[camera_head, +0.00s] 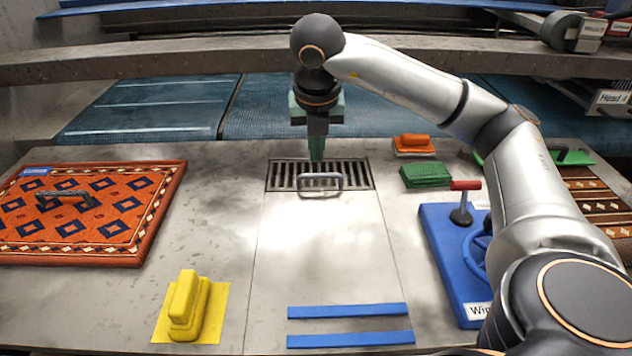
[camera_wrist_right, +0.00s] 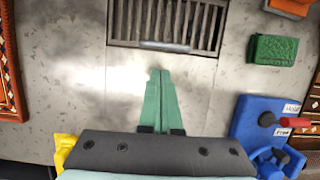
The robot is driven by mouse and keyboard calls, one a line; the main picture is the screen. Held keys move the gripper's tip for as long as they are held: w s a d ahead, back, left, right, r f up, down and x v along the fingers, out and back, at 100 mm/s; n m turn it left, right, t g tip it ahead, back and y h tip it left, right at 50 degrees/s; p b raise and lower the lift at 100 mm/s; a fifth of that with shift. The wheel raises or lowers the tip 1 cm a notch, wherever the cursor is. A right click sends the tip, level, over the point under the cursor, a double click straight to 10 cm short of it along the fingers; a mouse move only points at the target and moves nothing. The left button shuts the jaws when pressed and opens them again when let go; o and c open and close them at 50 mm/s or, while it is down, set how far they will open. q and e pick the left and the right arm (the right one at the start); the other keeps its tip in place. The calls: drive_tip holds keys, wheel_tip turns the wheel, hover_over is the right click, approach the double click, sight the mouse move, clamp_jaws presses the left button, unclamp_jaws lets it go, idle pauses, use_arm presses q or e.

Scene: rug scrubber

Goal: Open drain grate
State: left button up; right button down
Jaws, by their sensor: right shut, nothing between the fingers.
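The drain grate (camera_head: 287,176) is a dark slotted rectangle lying flat in the grey counter. A grey bar handle (camera_head: 320,182) stands along its near side. The right wrist view shows the grate (camera_wrist_right: 180,18) at the top, with the handle (camera_wrist_right: 165,46) along its lower edge. My right gripper (camera_head: 317,157) has green fingers pointing down over the grate's far side in the head view. Its fingers (camera_wrist_right: 160,72) are together and empty, appearing just below the handle in the wrist view. They look apart from the handle; their height is unclear. My left gripper is not in view.
An orange patterned rug (camera_head: 130,215) lies at left, a yellow scrubber (camera_head: 186,300) at the front. Green (camera_head: 426,175) and orange (camera_head: 412,146) brushes sit right of the grate. A blue board (camera_head: 440,250) is at right. Blue strips (camera_head: 348,311) lie in front; the panel between is clear.

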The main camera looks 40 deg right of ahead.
sight(317, 190)
drive_tip(key=x, duration=1)
drive_tip(key=shift+s+b, duration=0.15)
drive_tip(key=shift+b, duration=0.2)
drive_tip(key=shift+r, duration=0.1)
